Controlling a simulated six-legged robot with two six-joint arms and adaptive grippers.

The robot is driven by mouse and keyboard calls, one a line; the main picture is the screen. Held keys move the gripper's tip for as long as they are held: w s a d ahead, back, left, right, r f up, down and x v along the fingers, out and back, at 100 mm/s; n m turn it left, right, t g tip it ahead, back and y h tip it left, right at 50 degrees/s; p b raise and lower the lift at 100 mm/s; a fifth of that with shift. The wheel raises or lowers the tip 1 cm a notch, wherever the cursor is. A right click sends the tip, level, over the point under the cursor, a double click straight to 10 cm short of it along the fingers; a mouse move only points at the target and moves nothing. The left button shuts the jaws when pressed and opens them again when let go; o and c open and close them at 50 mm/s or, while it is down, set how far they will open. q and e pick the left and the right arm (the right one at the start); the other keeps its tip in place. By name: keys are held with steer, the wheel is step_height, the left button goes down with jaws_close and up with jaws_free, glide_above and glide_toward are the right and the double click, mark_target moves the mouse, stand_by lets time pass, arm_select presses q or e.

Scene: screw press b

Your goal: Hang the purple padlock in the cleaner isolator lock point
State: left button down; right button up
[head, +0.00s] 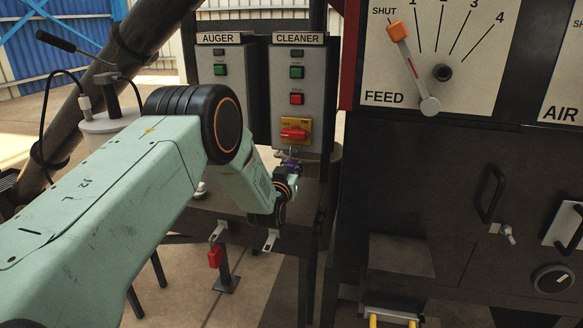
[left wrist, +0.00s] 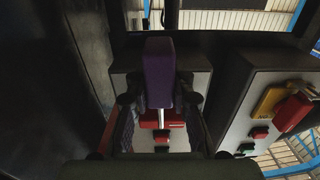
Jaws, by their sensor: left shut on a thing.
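The purple padlock (head: 291,164) is in my left gripper (head: 287,181), just below the cleaner isolator. In the left wrist view the padlock (left wrist: 158,72) stands between the two fingers, which are shut on it. The cleaner isolator has a red handle (head: 294,134) on a yellow plate (head: 304,124), low on the grey CLEANER box (head: 312,85). A small metal piece shows between the isolator and the padlock. I cannot tell whether the shackle is through the lock point. My right gripper is not in view.
The AUGER box (head: 218,95) stands left of the cleaner box. Below, a red padlock (head: 214,257) hangs from one bracket, and another bracket (head: 270,241) is bare. The dark machine front (head: 420,170) with the FEED lever (head: 412,65) is close on the right.

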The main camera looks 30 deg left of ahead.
arm_select(q)
steer(key=shift+w, duration=0.2)
steer(key=shift+w+a+b, duration=0.15)
steer(key=shift+w+b, duration=0.4)
steer(key=shift+b, duration=0.15)
steer(key=shift+f, duration=0.15)
steer(key=shift+f+b, duration=0.55)
steer(key=shift+r, duration=0.1)
stand_by(0.5)
steer(key=c, duration=1.2)
jaws_free()
steer(key=shift+o, duration=0.6)
